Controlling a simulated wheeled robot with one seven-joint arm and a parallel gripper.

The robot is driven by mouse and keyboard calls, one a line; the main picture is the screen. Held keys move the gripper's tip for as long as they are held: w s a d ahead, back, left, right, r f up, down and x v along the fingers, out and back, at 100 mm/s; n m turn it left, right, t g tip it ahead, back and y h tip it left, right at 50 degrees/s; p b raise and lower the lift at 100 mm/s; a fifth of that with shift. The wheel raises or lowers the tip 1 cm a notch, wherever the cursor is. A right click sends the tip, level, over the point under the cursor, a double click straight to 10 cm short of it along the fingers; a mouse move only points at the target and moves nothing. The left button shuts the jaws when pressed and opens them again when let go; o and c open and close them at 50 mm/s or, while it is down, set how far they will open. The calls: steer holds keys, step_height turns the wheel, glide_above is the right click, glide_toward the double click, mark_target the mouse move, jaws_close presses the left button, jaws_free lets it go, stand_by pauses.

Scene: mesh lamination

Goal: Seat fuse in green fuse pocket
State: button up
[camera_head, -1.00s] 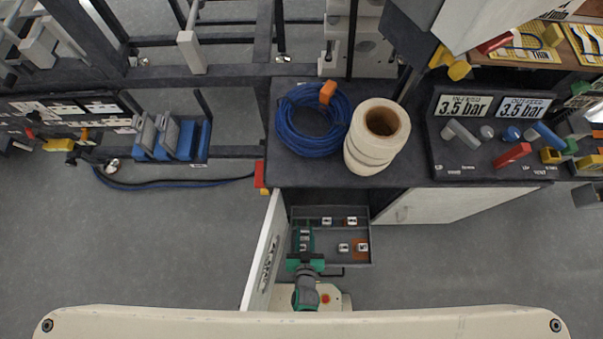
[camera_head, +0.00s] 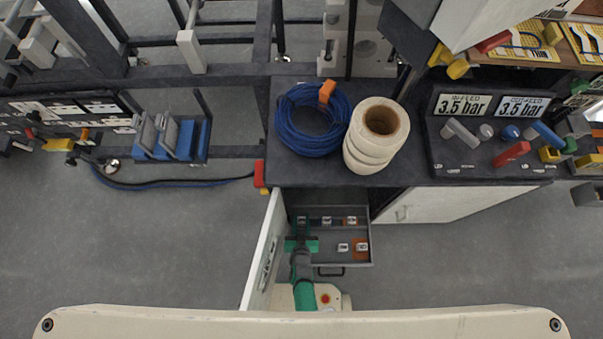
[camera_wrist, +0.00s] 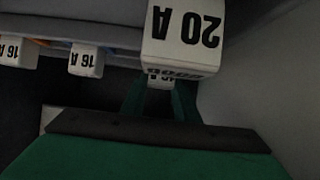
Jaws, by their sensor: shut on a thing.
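My gripper (camera_head: 302,226) reaches into the left side of an open grey drawer (camera_head: 345,265). In the wrist view its green fingers (camera_wrist: 160,100) are shut on a white fuse block (camera_wrist: 183,35) marked 20 A. The held fuse hides the fingertips and looks raised above the smaller blocks behind it. White fuses marked 16 A (camera_wrist: 86,60) stand beyond to the left in the wrist view. In the head view, several white fuses (camera_head: 343,247) sit in the drawer, some by orange patches (camera_head: 362,255). I cannot make out a green fuse pocket.
An open white door (camera_head: 262,255) stands close to the left of my arm. The bench (camera_head: 285,178) above the drawer holds a blue hose coil (camera_head: 310,142) and a cream roll (camera_head: 370,160). A white cabinet front (camera_head: 445,203) lies to the right.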

steer(key=shift+f, duration=0.2)
steer(key=o, duration=1.1)
steer(key=v, duration=1.2)
steer(key=s+r+t, duration=0.1)
steer(key=r, duration=1.3)
steer(key=s+r+t, duration=0.1)
steer(key=r, duration=1.3)
steer(key=s+r+t, duration=0.1)
steer(key=s+r, duration=0.1)
steer(key=r, duration=1.2)
steer(key=shift+s+r, duration=0.1)
steer(key=shift+r, duration=0.05)
